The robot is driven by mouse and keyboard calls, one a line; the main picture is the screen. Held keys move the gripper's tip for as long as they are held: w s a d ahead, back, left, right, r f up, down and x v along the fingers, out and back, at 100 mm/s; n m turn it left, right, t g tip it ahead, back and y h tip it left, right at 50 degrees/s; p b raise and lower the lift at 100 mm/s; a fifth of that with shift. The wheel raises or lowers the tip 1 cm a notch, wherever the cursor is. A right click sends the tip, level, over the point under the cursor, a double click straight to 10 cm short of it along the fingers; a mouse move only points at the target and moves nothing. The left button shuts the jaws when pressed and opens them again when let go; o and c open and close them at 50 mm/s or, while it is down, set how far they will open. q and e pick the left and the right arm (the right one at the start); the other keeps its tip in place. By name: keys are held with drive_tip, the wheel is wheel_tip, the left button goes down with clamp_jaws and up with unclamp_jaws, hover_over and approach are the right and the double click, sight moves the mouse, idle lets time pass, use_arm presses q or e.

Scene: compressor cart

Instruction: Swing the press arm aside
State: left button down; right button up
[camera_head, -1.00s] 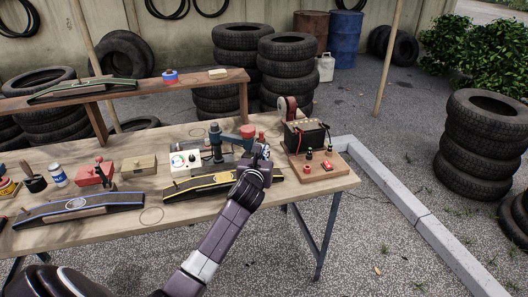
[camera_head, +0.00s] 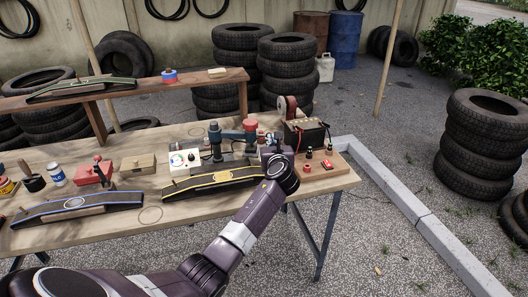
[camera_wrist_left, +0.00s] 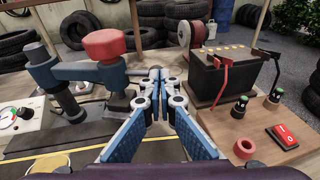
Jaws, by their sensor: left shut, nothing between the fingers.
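The press arm (camera_head: 233,134) is a blue-grey bar on an upright post, with a red knob (camera_head: 250,125) at its free end. It stands on the table behind the yellow-edged black curved piece (camera_head: 213,181) and points right. In the left wrist view the press arm (camera_wrist_left: 82,71) and red knob (camera_wrist_left: 104,44) are at upper left. My left gripper (camera_head: 268,149) is shut and empty, just right of the knob end. Its blue fingers meet in the wrist view (camera_wrist_left: 157,76). I cannot tell whether they touch the press arm. My right gripper is not in view.
A black battery (camera_head: 304,134) with red clamps stands close right of my gripper, on a wooden board with switches (camera_head: 327,165). A white dial box (camera_head: 184,161) is left of the press. A red spool (camera_head: 288,108) stands behind. The table's front middle is clear.

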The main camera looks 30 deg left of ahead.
use_arm(q)
drive_tip(key=shift+w+a, duration=0.45)
drive_tip(key=shift+w, duration=0.4)
drive_tip(key=shift+w+a, duration=0.4)
drive_tip(key=shift+w, duration=0.4)
drive_tip(key=shift+r, duration=0.1)
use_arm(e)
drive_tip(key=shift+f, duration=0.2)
use_arm(q)
drive_tip(key=shift+w+a+r, duration=0.1)
drive_tip(key=shift+r, duration=0.1)
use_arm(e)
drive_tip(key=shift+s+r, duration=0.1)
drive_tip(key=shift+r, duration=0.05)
